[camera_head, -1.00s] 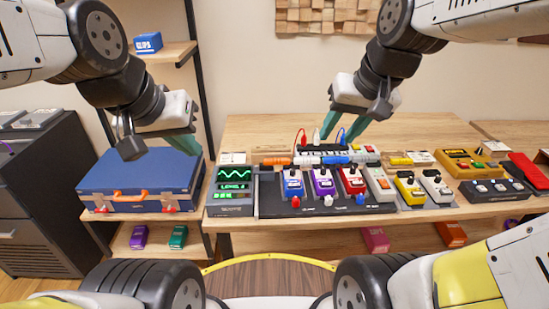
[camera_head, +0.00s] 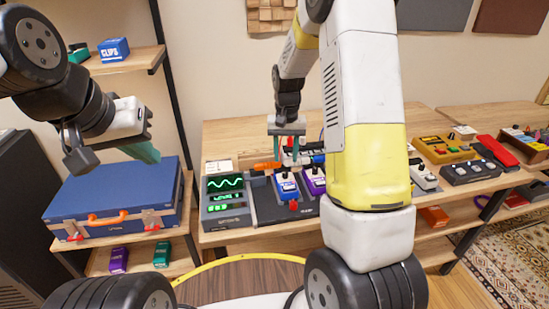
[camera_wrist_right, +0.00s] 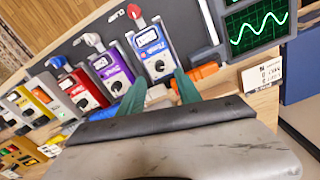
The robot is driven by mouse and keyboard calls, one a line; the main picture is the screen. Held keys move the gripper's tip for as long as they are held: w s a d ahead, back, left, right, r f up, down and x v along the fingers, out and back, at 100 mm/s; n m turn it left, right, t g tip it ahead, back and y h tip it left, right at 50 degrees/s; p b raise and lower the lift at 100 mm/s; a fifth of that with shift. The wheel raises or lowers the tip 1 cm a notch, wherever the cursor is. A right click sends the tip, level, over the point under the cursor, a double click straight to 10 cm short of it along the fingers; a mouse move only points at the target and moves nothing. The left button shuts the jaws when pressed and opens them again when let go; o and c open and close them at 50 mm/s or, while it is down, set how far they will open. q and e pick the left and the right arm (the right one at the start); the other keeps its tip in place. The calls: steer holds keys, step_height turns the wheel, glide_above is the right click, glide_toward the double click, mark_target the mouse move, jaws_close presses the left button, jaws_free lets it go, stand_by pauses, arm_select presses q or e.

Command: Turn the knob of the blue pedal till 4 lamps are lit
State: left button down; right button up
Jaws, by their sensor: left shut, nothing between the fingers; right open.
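The blue pedal (camera_head: 286,187) stands at the left end of the pedal row, next to a purple pedal (camera_head: 314,182). My right gripper (camera_head: 286,152) is open, pointing down just above and behind the blue pedal. In the right wrist view the blue pedal (camera_wrist_right: 152,48) shows its dark round knob (camera_wrist_right: 158,67) beyond the open fingertips (camera_wrist_right: 158,86); contact cannot be told. The display unit (camera_head: 228,200) left of the pedals shows a green wave and small green lights, too small to count. My left gripper (camera_head: 145,152) is shut and empty above the blue case.
The blue case (camera_head: 115,205) lies on a side shelf at the left. My right arm hides the middle of the pedal row. An orange plug (camera_wrist_right: 205,71) lies beside the blue pedal.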

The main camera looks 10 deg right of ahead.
mark_target(285, 173)
step_height(285, 173, down, 6)
steer(key=shift+f, duration=0.2)
jaws_close()
